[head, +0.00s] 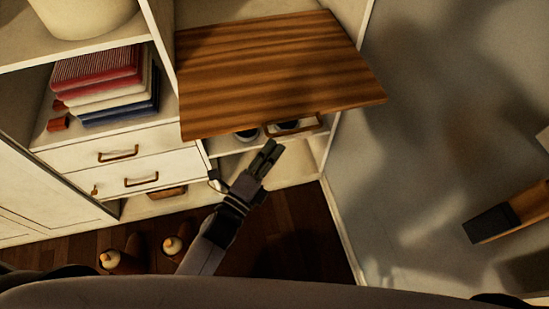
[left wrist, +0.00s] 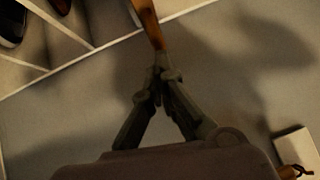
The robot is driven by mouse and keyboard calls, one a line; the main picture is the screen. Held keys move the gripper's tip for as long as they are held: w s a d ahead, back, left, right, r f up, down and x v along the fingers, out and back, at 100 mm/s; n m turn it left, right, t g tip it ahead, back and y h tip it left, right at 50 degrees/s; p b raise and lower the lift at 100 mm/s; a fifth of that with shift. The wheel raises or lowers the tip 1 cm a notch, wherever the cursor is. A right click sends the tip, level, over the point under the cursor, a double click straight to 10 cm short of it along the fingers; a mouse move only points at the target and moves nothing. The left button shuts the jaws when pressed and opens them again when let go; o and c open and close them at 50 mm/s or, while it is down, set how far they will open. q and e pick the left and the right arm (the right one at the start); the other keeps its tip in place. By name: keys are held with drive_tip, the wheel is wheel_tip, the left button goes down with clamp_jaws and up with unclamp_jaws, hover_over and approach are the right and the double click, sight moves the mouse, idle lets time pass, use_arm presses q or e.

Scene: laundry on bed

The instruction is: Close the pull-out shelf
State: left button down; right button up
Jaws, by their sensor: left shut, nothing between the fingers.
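The pull-out shelf (head: 275,70) is a striped brown wooden board that sticks out of the white cabinet. A bronze bar handle (head: 308,130) hangs under its front edge. My left gripper (head: 272,148) is shut and empty, with its tips just below the handle's left end. I cannot tell whether they touch it. In the left wrist view the closed fingers (left wrist: 158,75) meet in front of a narrow orange-brown piece (left wrist: 149,25), possibly the handle or shelf edge. My right gripper is not in view.
Two white drawers (head: 100,150) with bronze handles are at the left, under folded cloths (head: 105,85). Dark shoes (head: 287,125) show beneath the shelf. A pale wall (head: 410,150) stands at the right, near a wooden piece with a dark block (head: 490,224). Brown slippers (head: 172,246) lie on the floor.

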sight(252, 84)
use_arm(q)
drive_tip(key=w+a+b, duration=0.2)
drive_tip(key=w, duration=0.5)
drive_tip(key=w+a+b, duration=0.2)
drive_tip(key=w, duration=0.5)
drive_tip(key=w+a+b, duration=0.2)
drive_tip(key=w, duration=0.5)
drive_tip(key=shift+a+f, duration=0.15)
drive_tip(key=shift+a, duration=0.25)
drive_tip(key=shift+w+a+b, duration=0.2)
drive_tip(key=shift+w+b, duration=0.1)
drive_tip(key=shift+w, duration=0.35)
drive_tip(key=shift+r, duration=0.25)
drive_tip(key=shift+a, duration=0.1)
drive_tip(key=shift+f, duration=0.1)
